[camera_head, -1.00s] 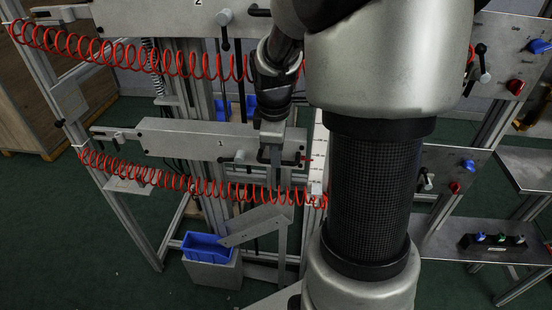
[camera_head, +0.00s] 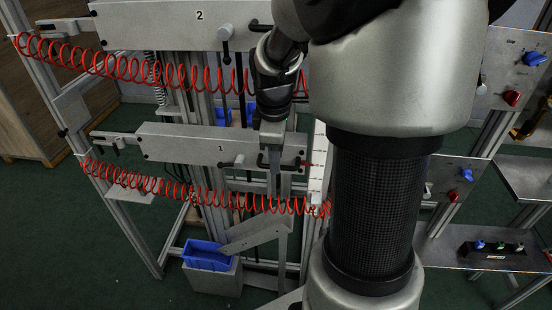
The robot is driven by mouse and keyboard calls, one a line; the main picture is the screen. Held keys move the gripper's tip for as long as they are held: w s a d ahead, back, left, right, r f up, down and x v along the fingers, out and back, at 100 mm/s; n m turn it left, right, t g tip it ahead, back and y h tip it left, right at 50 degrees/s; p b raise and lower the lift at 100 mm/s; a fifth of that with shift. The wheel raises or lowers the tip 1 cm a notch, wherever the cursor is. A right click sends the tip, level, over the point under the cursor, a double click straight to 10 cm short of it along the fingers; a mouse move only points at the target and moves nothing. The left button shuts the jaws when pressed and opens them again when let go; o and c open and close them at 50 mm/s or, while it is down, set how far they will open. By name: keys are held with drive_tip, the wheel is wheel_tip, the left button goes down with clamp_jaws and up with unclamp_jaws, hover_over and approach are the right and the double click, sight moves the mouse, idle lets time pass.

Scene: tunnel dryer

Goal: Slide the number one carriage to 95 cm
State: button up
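The number one carriage (camera_head: 195,148) is a grey metal bar marked "1", low on the frame left of my arm. A dark handle (camera_head: 262,162) is at its right end, and a pale knob (camera_head: 238,160) sits near its middle. My gripper (camera_head: 274,178) points down in front of the carriage's right end, at the handle. Its fingers overlap the handle, but I cannot tell whether they are closed on it. A pale upright scale (camera_head: 319,165) with small red marks stands just right of the carriage. A red pointer is beside it, and the numbers are too small to read.
The number two carriage (camera_head: 170,27) is above. Red coiled hoses (camera_head: 150,182) hang across the frame. A blue bin (camera_head: 205,254) stands at the lower left. Panels with blue and red knobs (camera_head: 466,174) are at right. My arm hides the middle right.

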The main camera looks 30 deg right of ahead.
wheel_tip(320, 180, up, 10)
drive_tip(key=s+a+p, duration=0.1)
drive_tip(key=shift+s+r+p, duration=0.2)
drive_tip(key=shift+s+p, duration=0.1)
drive_tip(key=s+a+r+m+t+y+p, duration=0.1)
drive_tip(key=s+a+r+m+t+p, duration=0.3)
drive_tip(key=s+a+r+m+p, duration=0.7)
drive_tip(key=s+r, duration=0.3)
drive_tip(key=shift+s+r, duration=0.25)
idle(0.7)
